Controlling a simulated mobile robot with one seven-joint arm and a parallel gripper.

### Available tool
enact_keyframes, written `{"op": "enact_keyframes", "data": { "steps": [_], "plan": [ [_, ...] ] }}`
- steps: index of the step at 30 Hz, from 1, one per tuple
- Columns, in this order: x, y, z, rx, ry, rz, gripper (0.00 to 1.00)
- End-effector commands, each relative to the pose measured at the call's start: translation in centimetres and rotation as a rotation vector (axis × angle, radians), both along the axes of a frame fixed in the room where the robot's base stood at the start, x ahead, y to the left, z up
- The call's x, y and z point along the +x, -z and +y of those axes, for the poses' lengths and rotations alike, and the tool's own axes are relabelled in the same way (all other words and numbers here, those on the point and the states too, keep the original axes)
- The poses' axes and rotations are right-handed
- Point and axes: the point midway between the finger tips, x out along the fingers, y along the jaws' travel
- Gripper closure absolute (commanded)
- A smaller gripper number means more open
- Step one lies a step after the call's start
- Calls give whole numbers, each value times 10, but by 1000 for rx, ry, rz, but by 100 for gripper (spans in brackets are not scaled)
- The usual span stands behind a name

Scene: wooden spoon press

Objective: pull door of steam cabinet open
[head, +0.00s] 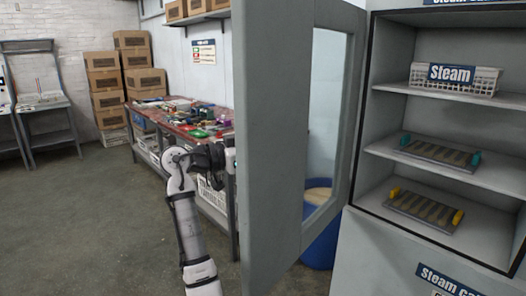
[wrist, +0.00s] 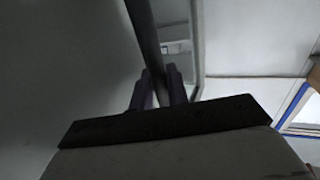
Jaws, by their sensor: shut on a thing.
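The steam cabinet (head: 385,235) stands at the right of the head view, its inside in plain sight. Its grey door (head: 275,150) stands wide open, swung out toward me, with a tall window on the side near the cabinet. My gripper (head: 226,158) is at the door's free edge, on its far left side; the fingertips are hidden behind the door there. In the wrist view, the two fingers (wrist: 157,90) are closed around a dark upright bar (wrist: 147,40), which looks like the door handle, beside the door's grey face (wrist: 60,70).
Cabinet shelves hold a white Steam basket (head: 456,78) and two slatted racks, one with teal ends (head: 440,152), one with yellow ends (head: 425,207). A blue bin (head: 322,245) stands behind the door. A cluttered workbench (head: 180,112) is behind my arm. Floor at left is clear.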

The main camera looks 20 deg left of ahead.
Motion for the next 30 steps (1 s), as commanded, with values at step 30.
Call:
{"op": "enact_keyframes", "data": {
  "steps": [30],
  "plan": [
    [1,0,0,1,-1,1,65]
  ]
}}
